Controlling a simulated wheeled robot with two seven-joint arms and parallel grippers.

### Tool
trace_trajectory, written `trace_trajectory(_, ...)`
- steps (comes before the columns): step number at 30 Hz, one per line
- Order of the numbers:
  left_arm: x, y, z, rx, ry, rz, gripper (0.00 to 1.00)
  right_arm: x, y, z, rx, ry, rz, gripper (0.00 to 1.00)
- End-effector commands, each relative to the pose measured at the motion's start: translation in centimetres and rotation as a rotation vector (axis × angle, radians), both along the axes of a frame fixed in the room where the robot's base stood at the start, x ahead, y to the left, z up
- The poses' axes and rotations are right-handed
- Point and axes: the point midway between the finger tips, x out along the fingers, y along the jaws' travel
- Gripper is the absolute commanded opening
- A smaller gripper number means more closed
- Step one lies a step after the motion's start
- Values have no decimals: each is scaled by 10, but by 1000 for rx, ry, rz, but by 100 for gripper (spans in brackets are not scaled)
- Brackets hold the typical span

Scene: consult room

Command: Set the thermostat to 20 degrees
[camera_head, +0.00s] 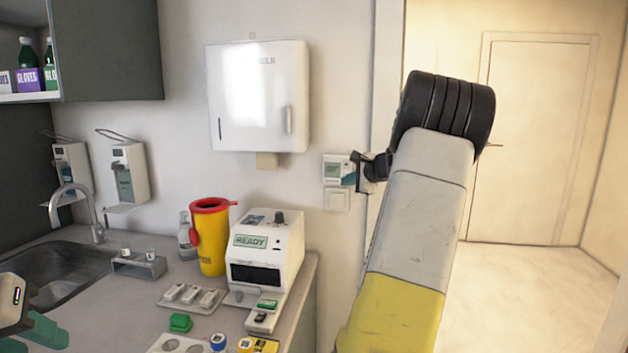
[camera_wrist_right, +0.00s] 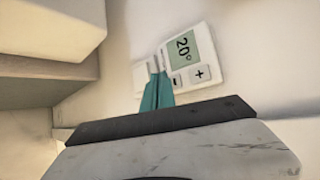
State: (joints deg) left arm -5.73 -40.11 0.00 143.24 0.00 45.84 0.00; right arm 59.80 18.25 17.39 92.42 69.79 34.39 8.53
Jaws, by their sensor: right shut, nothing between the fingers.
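The thermostat (camera_head: 337,167) is a small white unit on the wall, left of the door frame. In the right wrist view, its display (camera_wrist_right: 183,47) reads 20°. A plus button (camera_wrist_right: 200,74) and a minus button (camera_wrist_right: 177,82) sit below the display. My right gripper (camera_head: 350,180) is at the thermostat's lower right side, shut and empty. Its teal fingertips (camera_wrist_right: 155,78) are beside the minus button; I cannot tell whether they touch it. My left gripper (camera_head: 36,336) is at the lower left, partly cut off, with its green fingers apart.
A light switch (camera_head: 337,199) is just below the thermostat. A towel dispenser (camera_head: 258,98) hangs to the left. The counter below holds a white analyzer (camera_head: 265,250), a yellow sharps bin (camera_head: 211,240) and small items. An open doorway lies to the right.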

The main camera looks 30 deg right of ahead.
Motion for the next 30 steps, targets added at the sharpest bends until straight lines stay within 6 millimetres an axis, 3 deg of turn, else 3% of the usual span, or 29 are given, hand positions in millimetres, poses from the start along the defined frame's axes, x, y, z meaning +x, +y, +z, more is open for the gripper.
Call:
trace_trajectory(18, 0, 0, 0, 0, 0, 0, 36, -37, 31, 0, 1, 0, -1, 0)
trace_trajectory(30, 0, 0, 0, 0, 0, 0, 36, -38, 32, 0, 0, 0, 0, 0)
